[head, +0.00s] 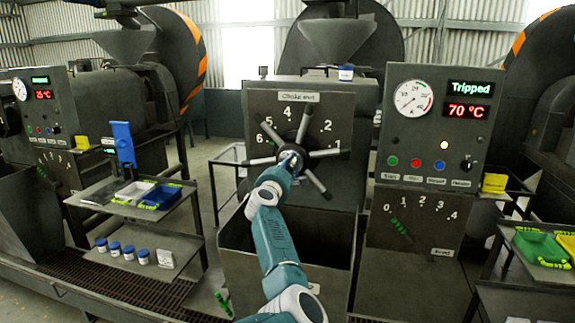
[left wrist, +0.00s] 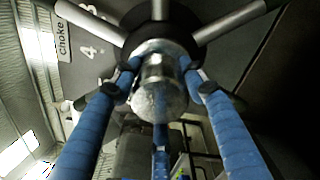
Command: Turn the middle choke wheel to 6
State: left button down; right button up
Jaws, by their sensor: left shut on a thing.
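The middle choke wheel (head: 300,153) is a dark hub with several metal spokes on the front of the middle machine. Its dial plate (head: 265,104) reads "Choke" at the top, and 2, 4, 5 and 6 show around the wheel. My left gripper (head: 290,163) is at the hub, its arm rising from below. In the left wrist view its blue fingers (left wrist: 160,82) are shut around the round metal hub knob (left wrist: 160,92), with spokes fanning out above. The dial's lower part and pointer position cannot be made out. My right gripper is not in view.
A control panel (head: 432,130) right of the wheel shows "Tripped" and 70 °C, with a feed dial below. An open hopper bin (head: 235,245) stands under the wheel. Left, a small shelf (head: 100,197) holds trays, and a lower shelf (head: 190,243) holds several jars.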

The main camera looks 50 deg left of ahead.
pick_arm(q)
jog(key=shift+r, duration=0.45)
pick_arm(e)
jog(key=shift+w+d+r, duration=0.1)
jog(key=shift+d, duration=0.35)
pick_arm(q)
jog(key=c, duration=1.2)
grip_release()
jog(key=shift+o, duration=1.1)
jog(key=shift+w+f, duration=0.1)
jog(key=shift+w, duration=0.05)
jog(key=shift+w+f, duration=0.1)
jog(key=shift+f, duration=0.1)
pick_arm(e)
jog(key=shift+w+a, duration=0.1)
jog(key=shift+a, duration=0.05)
pick_arm(q)
jog(key=shift+s+d+f, duration=0.1)
jog(key=shift+s+d, duration=0.15)
jog(key=shift+s, duration=0.2)
jog(key=v, duration=1.1)
